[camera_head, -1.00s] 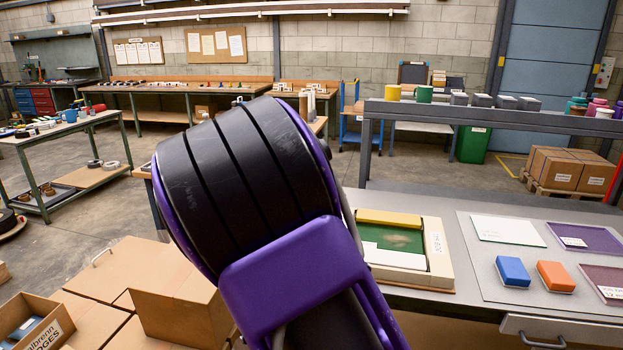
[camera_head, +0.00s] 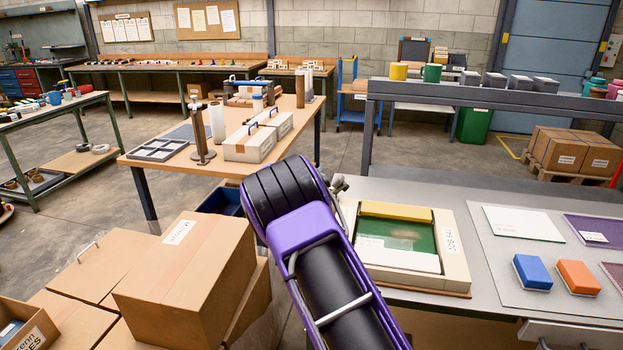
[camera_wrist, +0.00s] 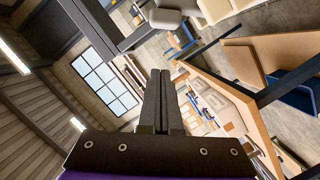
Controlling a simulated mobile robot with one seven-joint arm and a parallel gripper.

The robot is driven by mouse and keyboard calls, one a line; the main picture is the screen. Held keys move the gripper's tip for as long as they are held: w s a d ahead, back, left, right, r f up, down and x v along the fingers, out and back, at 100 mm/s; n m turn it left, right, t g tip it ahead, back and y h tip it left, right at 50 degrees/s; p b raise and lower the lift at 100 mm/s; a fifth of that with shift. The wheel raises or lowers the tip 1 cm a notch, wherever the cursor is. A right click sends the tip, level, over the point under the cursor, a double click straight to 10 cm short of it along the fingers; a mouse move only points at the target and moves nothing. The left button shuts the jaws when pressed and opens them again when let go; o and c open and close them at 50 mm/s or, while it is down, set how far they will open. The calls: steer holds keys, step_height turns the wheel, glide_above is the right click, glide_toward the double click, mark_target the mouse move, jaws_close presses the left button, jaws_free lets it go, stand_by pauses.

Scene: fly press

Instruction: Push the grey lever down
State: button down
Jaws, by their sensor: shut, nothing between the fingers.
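I cannot pick out the grey lever with certainty in either view. In the head view, a small grey metallic piece (camera_head: 338,184) shows just right of my purple arm, at the table's left edge; I cannot tell what it belongs to. In the wrist view, my gripper (camera_wrist: 160,73) has its two dark fingers together with nothing between them. It is tilted, facing the far wall and window, and touches nothing visible. A rounded grey part (camera_wrist: 168,18) shows at the top of that view, its identity unclear.
A grey table (camera_head: 420,196) at right holds a framed screen (camera_head: 455,240), a blue block (camera_head: 532,271) and an orange block (camera_head: 578,277). Cardboard boxes (camera_head: 185,275) stand at left. A wooden workbench (camera_head: 160,166) with boxes and rolls stands behind. Open floor lies between benches.

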mark_target(338, 180)
steer(key=d+f, duration=0.1)
steer(key=w+d+f, duration=0.1)
steer(key=d, duration=0.1)
steer(key=shift+w+d+f+b, duration=0.15)
steer(key=shift+b, duration=0.25)
steer(key=shift+d+f, duration=0.3)
steer(key=shift+d, duration=0.05)
steer(key=shift+s+d+m+b, duration=0.3)
steer(key=shift+d+m+b, duration=0.2)
steer(key=shift+m, duration=0.1)
steer(key=shift+s+d+f+m+y+b, duration=0.15)
steer(key=shift+d+f+m+y+b, duration=0.1)
steer(key=shift+d+m+y+b, duration=0.35)
steer(key=d+m+b, duration=0.1)
steer(key=b, duration=0.1)
steer(key=d+f+m+y+b, duration=0.1)
steer(key=m, duration=0.1)
steer(key=shift+s+d+b, duration=0.1)
steer(key=shift+s+b, duration=0.25)
steer(key=shift+s, duration=0.05)
steer(key=shift+s+d+f+m, duration=0.15)
steer(key=shift+d+f+m, duration=0.15)
steer(key=shift+d+f, duration=0.25)
